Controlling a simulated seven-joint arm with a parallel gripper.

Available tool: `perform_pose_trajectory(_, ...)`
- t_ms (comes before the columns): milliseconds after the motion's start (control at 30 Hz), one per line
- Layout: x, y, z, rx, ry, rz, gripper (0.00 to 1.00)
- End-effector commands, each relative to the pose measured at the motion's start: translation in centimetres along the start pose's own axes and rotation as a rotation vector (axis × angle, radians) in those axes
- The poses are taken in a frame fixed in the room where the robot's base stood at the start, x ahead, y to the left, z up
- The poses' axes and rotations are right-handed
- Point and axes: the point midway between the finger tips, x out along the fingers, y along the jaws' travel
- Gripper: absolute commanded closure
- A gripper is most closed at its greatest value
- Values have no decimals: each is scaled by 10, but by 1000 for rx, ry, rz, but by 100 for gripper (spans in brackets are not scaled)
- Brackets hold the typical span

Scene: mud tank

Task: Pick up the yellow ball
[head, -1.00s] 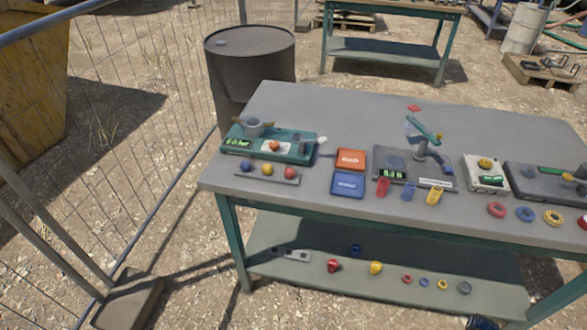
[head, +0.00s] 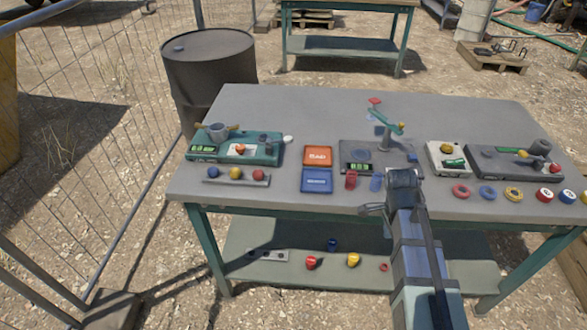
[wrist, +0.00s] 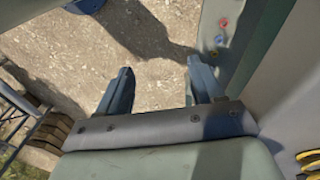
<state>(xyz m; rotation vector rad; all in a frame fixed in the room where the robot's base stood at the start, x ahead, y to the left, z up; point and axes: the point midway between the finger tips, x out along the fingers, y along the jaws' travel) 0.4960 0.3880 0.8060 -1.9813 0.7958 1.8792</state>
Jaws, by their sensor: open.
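The yellow ball (head: 235,173) sits on a small grey holder (head: 211,181) near the front left edge of the table, between a blue ball (head: 212,172) and a red ball (head: 258,175). My gripper shows in the wrist view (wrist: 160,85) with two dark fingers spread apart and nothing between them. In the head view my arm reaches over the table's front edge, well to the right of the yellow ball. The yellow ball is not visible in the wrist view, which looks past the table onto the ground.
Behind the balls is a green device (head: 237,147) with a cup. Orange (head: 318,157) and blue (head: 317,181) squares lie between the balls and my arm. Scales and rings fill the right side. A lower shelf (head: 245,240) and a wire fence are nearby.

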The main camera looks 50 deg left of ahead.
Motion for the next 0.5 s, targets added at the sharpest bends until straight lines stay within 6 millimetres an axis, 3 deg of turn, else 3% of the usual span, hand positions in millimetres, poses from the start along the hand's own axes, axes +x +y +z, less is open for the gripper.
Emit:
perform_pose_trajectory(33, -19, -7, 10, 14, 9, -17, 33)
perform_pose_trajectory(300, -101, -23, 54, 111, 37, -86, 33)
perform_pose_trajectory(367, -117, -49, 76, 130, 20, -102, 33)
perform_pose_trajectory(500, -157, -98, 139, 182, -34, -137, 33)
